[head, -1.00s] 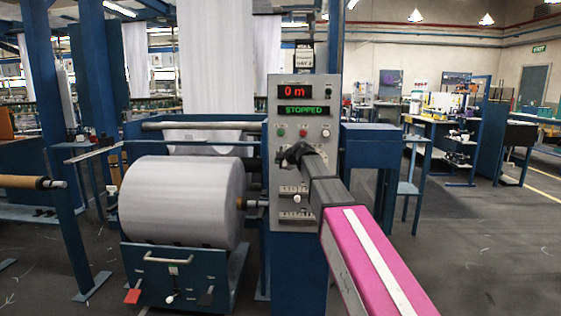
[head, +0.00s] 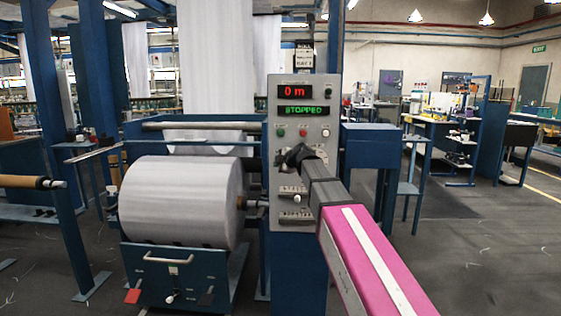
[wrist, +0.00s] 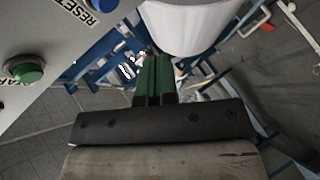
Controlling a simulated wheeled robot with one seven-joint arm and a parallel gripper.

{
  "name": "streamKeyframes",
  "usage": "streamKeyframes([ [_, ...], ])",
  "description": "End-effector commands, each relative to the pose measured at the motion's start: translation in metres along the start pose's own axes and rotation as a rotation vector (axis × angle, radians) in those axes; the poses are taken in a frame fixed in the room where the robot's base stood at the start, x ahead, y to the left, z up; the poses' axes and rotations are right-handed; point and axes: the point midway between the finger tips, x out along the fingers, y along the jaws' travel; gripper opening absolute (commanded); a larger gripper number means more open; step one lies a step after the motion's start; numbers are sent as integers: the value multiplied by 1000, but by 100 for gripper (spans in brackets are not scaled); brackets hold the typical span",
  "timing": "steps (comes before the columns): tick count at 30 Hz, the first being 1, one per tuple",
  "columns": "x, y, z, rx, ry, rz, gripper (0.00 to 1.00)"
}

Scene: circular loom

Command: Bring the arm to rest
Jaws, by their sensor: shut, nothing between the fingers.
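My gripper (head: 296,155) is in front of the grey control panel (head: 318,90) in the head view, at about the height below its row of buttons. In the wrist view my gripper (wrist: 155,62) has its two green fingers together with nothing between them. The fingers are apart from the panel face (wrist: 45,30), which fills the upper left there. A green button (wrist: 25,70) labelled START and a blue button (wrist: 103,4) by the word RESET show on it. The panel displays read "0 m" and "STOPPED". My arm hides part of the panel's lower half.
A large white fabric roll (head: 185,203) sits left of the panel, above a blue base with a handle and pedals. A blue cabinet (head: 368,140) and a small stand (head: 412,150) are to the right. Open floor (head: 480,240) lies at right.

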Motion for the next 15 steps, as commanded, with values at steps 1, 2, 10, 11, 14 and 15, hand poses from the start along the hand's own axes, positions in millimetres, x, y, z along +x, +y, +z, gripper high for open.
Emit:
streamKeyframes([
  [1,0,0,0,0,0,0,0],
  [2,0,0,0,0,0,0,0],
  [10,0,-10,4,24,-7,-15,0],
  [11,0,-16,8,43,-12,-26,0],
  [14,-2,-51,23,143,-43,-81,0],
  [15,-3,-71,32,201,-63,-113,0],
])
